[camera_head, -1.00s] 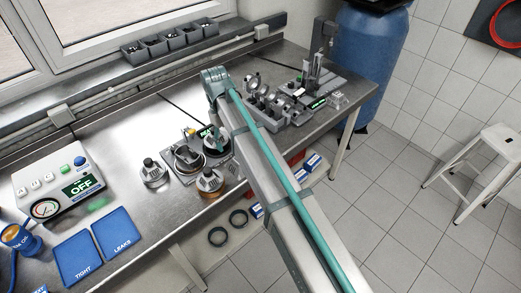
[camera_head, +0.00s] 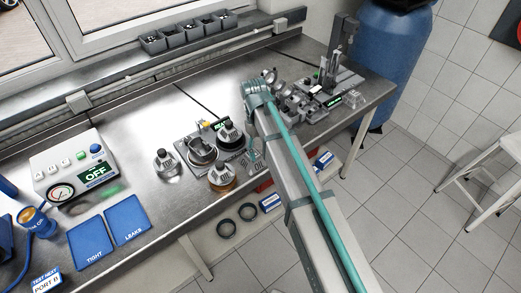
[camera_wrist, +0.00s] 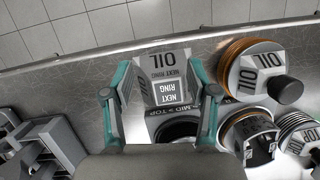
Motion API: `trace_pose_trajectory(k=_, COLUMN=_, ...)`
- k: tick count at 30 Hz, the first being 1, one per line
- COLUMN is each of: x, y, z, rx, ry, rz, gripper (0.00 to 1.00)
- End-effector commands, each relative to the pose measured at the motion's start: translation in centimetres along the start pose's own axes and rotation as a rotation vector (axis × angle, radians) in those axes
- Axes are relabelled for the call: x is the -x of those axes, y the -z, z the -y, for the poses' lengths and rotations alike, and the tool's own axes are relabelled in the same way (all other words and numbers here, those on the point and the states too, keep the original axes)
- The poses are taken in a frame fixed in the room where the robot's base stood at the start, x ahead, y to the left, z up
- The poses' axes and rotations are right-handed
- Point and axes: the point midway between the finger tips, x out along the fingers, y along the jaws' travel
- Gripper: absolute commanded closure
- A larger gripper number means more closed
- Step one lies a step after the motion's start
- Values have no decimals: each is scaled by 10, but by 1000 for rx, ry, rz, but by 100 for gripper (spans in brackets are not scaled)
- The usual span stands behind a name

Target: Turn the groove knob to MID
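A ring fixture stands mid-bench in the head view, with a dark plate (camera_head: 184,149) and a small green-lit display (camera_head: 220,125). In the wrist view, a grey panel (camera_wrist: 167,56) reads OIL and NEXT RING upside down, with a lit NEXT RING label (camera_wrist: 171,93). A strip reading MID > TOP (camera_wrist: 176,112) lies below it. I cannot make out which part is the groove knob. My gripper (camera_wrist: 160,72) is open and empty, its teal fingers apart on either side of the panel. In the head view my arm mostly covers the gripper.
Black-handled tools stand around the fixture, one on an orange-banded base (camera_head: 222,178); it shows in the wrist view (camera_wrist: 255,72) right of my fingers. A test box reading OFF (camera_head: 65,170) and blue mats (camera_head: 90,243) are left. Another fixture (camera_head: 330,85) stands right. Bare bench lies behind.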

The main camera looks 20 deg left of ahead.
Motion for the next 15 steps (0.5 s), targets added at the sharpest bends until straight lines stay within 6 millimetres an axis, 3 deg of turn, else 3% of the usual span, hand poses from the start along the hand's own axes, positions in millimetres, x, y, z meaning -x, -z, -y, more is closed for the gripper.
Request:
trace_pose_trajectory(k=5, x=0, y=2, z=1, rx=1, ry=-2, rz=-5, gripper=42)
trace_pose_trajectory(k=8, x=0, y=16, z=9, rx=7, ry=-12, rz=-42, gripper=42)
trace_pose_trajectory(k=11, x=4, y=44, z=28, rx=19, ry=-32, rz=-121, gripper=42)
trace_pose_trajectory(k=15, x=22, y=93, z=72, rx=41, ry=-58, rz=-288, gripper=42)
